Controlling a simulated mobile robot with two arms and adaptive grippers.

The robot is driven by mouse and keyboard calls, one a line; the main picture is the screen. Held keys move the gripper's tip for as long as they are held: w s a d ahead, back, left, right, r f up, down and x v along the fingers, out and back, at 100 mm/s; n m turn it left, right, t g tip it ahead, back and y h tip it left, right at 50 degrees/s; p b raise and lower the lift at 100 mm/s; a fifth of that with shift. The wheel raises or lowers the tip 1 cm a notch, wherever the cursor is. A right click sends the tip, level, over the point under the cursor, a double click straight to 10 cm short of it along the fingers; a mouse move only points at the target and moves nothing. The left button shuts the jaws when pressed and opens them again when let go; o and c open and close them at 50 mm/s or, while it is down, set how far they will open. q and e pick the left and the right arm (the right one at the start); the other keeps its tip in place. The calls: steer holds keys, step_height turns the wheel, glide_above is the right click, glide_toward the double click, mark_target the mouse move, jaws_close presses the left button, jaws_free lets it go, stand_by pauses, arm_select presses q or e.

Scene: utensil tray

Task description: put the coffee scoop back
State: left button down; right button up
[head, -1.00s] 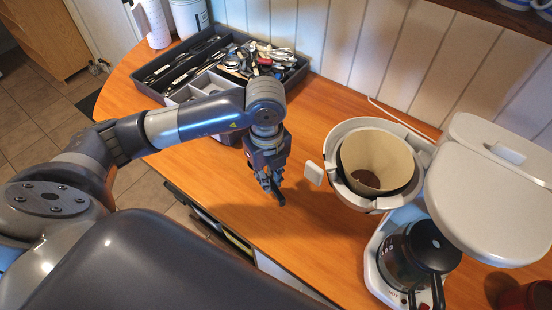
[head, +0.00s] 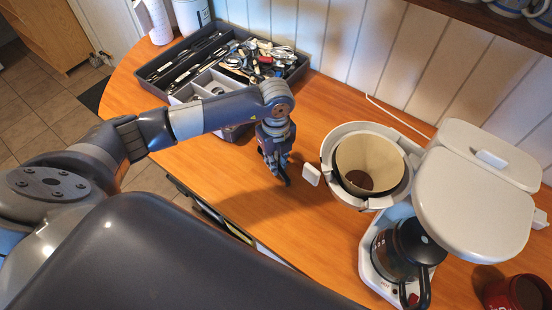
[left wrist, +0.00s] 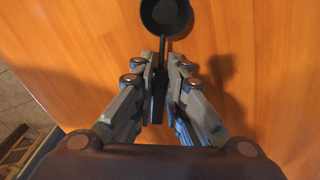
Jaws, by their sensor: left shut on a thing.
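My left gripper (head: 275,160) is shut on the coffee scoop and holds it above the wooden counter, between the utensil tray and the coffee maker. In the left wrist view the dark scoop (left wrist: 165,14) has a round bowl beyond the fingertips. Its thin handle runs back between the two fingers of the gripper (left wrist: 164,68). In the head view the scoop is hard to tell from the dark fingers. The dark grey utensil tray (head: 298,74) stands at the back left, with utensils in several compartments. My left forearm hides part of its front. My right gripper is not in view.
A red container (head: 520,293) is at the lower right.

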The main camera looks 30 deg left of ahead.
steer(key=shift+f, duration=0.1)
arm_select(q)
steer(key=c, duration=2)
jaws_free()
steer(key=shift+f, duration=0.2)
steer(key=shift+c, duration=0.2)
steer(key=o, duration=0.4)
steer(key=shift+r, duration=0.1)
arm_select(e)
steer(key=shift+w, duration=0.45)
